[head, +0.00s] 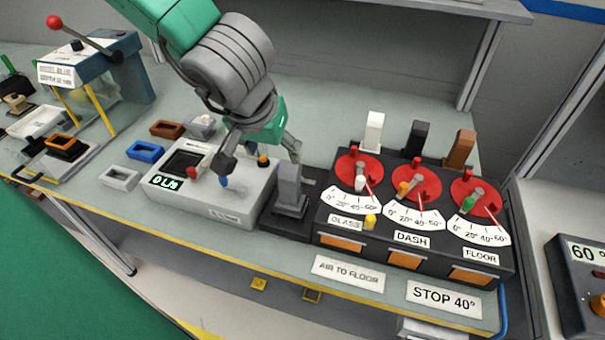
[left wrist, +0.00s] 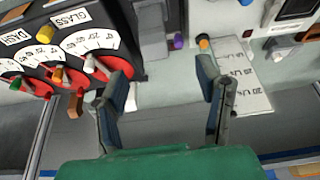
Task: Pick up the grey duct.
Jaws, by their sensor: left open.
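A grey upright block (head: 289,183), which looks like the grey duct, stands on a dark base between the display box and the dial panel. What looks like the same grey block (left wrist: 152,32) shows at the top middle in the left wrist view. My left gripper (head: 260,156) is open and empty, above the back of the display box, to the left of and behind the grey block. In the left wrist view its two fingers (left wrist: 163,75) are spread wide, with the block beyond the gap between them. My right gripper is in neither view.
The dial panel (head: 410,241) has several red dials, with white (head: 373,131), black (head: 416,141) and brown (head: 460,149) upright pieces behind it. The display box (head: 212,210) carries levers and knobs. Blue (head: 145,151) and white (head: 119,178) trays lie left.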

